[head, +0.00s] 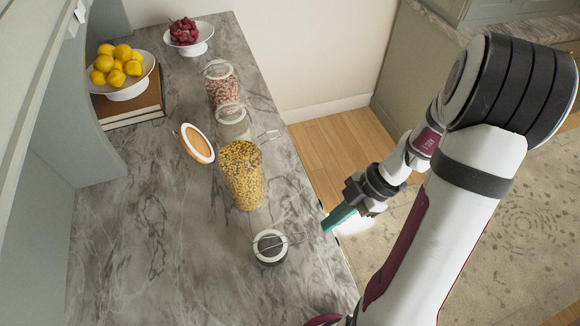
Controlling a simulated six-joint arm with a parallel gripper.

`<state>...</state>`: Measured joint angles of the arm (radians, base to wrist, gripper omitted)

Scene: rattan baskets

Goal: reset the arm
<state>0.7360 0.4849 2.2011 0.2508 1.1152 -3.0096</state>
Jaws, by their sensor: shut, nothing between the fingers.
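My gripper (338,217) shows at the right of the counter in the head view, at the end of my white and dark red arm. Its teal fingers are together and hold nothing. It points left and down toward the counter's right edge. The gap between the fingertips and the counter is hard to judge.
The grey marble counter (165,235) holds a tall jar of yellow pieces (243,178), a small dark round container (270,248), a clear jar (232,122), a jar of pinkish pieces (222,88), a round lid (197,143), a lemon bowl (125,90) and a red fruit bowl (195,48).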

